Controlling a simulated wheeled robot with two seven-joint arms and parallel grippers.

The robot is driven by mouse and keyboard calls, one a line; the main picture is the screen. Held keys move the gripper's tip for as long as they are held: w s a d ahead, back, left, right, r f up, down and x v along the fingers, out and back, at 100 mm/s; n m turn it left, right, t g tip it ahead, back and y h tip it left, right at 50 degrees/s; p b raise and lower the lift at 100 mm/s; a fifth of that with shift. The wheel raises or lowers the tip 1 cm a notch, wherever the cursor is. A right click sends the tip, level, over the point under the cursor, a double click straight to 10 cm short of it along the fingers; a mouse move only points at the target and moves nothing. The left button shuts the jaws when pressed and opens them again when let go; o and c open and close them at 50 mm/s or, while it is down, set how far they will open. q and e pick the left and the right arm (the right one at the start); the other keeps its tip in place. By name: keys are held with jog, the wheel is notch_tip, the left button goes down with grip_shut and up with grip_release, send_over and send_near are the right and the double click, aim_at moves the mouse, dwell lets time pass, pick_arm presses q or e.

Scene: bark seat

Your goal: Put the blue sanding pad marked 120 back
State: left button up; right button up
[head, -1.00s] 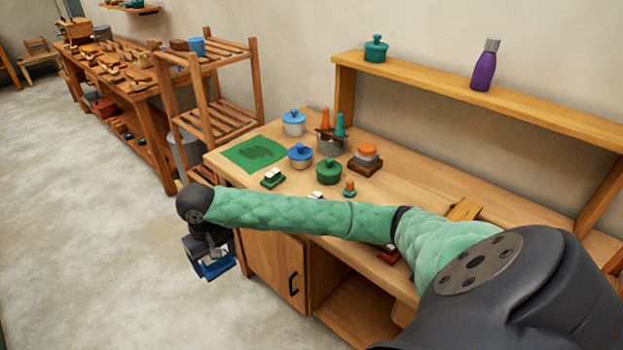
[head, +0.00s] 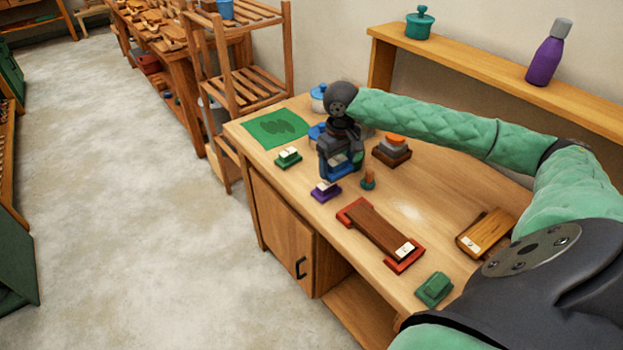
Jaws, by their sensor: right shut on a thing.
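My right gripper (head: 341,160) is shut on a blue block (head: 336,174), which looks like the blue sanding pad; no number on it is readable. The gripper points down over the workbench (head: 400,195), and whether the pad touches the top is hard to tell. A green pad with a white label (head: 288,157) lies to its left. A purple pad with a white label (head: 325,190) lies just in front of it. A plain green block (head: 434,289) lies near the front edge. My left gripper is not in view.
A small orange-topped peg (head: 368,181) and a stack with an orange top (head: 393,149) stand close right of the gripper. Blue-lidded pots (head: 318,98) are partly hidden behind it. A green mat (head: 275,128) lies at the far left. A red-ended wooden holder (head: 380,234) lies in front.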

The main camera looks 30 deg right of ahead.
jog(key=shift+w+d+r, duration=0.1)
jog(key=shift+d, duration=0.1)
jog(key=shift+w+a+p, duration=0.1)
jog(key=shift+w+p, duration=0.2)
jog(key=shift+w, duration=0.05)
jog(key=shift+w+a+f+p, duration=0.1)
jog(key=shift+w+f+p, duration=0.25)
jog(key=shift+w, duration=0.3)
jog(key=p, duration=0.3)
send_over(311, 178)
notch_tip(311, 178, down, 6)
jog(key=shift+s, duration=0.1)
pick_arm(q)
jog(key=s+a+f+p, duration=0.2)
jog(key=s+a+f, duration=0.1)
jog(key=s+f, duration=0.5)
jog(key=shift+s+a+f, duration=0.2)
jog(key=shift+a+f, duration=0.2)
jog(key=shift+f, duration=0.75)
pick_arm(e)
jog(key=shift+f, duration=2.1)
jog(key=o, duration=0.7)
jog(key=shift+f, duration=0.1)
jog(key=o, duration=0.3)
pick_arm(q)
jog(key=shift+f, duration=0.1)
